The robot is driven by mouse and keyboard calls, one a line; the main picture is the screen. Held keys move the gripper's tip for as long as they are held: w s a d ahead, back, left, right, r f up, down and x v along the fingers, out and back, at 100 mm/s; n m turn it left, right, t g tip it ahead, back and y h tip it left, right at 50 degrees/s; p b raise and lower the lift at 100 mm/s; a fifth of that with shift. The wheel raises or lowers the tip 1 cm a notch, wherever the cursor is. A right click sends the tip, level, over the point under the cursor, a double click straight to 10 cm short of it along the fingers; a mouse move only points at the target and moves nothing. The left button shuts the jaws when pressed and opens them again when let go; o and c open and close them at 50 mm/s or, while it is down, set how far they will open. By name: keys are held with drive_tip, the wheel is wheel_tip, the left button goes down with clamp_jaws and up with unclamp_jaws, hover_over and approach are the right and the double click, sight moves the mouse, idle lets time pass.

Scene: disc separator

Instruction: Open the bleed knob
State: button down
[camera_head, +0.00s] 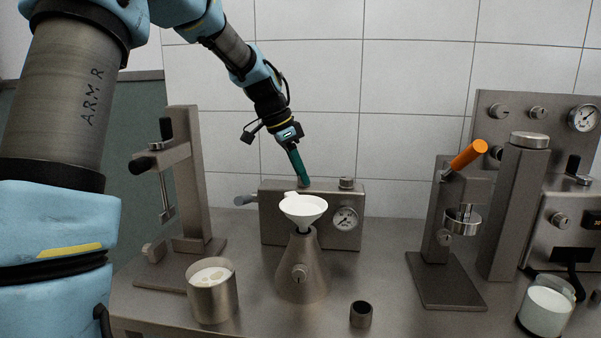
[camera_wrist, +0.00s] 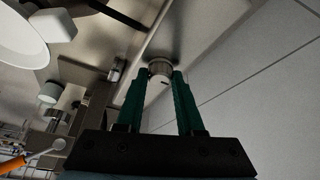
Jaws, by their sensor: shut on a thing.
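The grey metal box (camera_head: 271,228) stands at the back of the bench against the tiled wall, with a round gauge (camera_head: 345,219) on its front. The fingers hide this knob in the head view. A second knob (camera_head: 347,183) on the box top is free. No label shows which is the bleed knob.
A conical flask (camera_head: 301,265) with a white funnel (camera_head: 303,208) stands close in front of the box. A metal beaker (camera_head: 212,296) and a small dark cup (camera_head: 360,314) stand nearer. A press with an orange handle (camera_head: 467,154) is at right, a stand (camera_head: 186,180) at left.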

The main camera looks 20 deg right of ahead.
drive_tip(key=c, duration=0.5)
unclamp_jaws()
drive_tip(key=b+v, duration=0.1)
drive_tip(key=v, duration=0.9)
drive_tip(key=shift+a+r+b, duration=0.1)
drive_tip(key=shift+r+b, duration=0.25)
drive_tip(key=shift+b, duration=0.05)
